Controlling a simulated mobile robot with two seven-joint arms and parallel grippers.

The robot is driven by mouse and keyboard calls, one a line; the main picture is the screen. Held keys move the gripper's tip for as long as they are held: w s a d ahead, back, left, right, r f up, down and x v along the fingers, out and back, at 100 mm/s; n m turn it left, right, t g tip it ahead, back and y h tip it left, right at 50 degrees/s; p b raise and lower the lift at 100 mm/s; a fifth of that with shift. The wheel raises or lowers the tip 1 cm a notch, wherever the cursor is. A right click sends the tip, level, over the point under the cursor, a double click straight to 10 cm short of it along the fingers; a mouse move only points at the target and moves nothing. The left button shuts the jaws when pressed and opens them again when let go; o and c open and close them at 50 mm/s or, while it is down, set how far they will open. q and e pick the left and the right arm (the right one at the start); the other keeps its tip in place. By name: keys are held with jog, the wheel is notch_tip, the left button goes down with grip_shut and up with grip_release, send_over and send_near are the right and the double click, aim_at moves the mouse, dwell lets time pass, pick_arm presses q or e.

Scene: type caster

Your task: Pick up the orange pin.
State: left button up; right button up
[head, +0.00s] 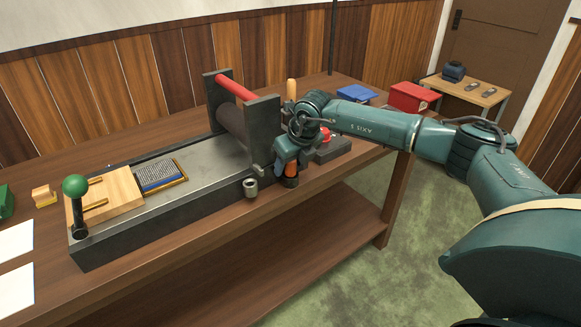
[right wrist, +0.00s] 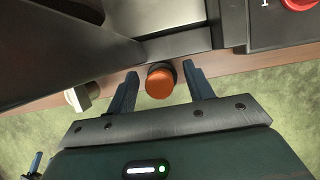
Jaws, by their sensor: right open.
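The orange pin (head: 291,170) stands at the front edge of the table, beside the press, with a dark part around its lower end. In the right wrist view the pin's round orange top (right wrist: 160,83) lies between the two fingers. My right gripper (head: 289,162) is above and around the pin, and partly hides it in the head view. In the right wrist view the gripper (right wrist: 161,78) is open, with a visible gap between each finger and the orange top. My left gripper is not in view.
The grey press bed (head: 205,165) with its red-topped roller frame (head: 235,88) stands close left of my right gripper. A dark box with a red button (head: 325,137) is close right. Free floor lies in front.

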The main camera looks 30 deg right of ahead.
jog(key=c, duration=1.1)
jog(key=shift+r, duration=0.2)
notch_tip(320, 180, up, 28)
jog(key=shift+f, duration=0.15)
dwell(0.5)
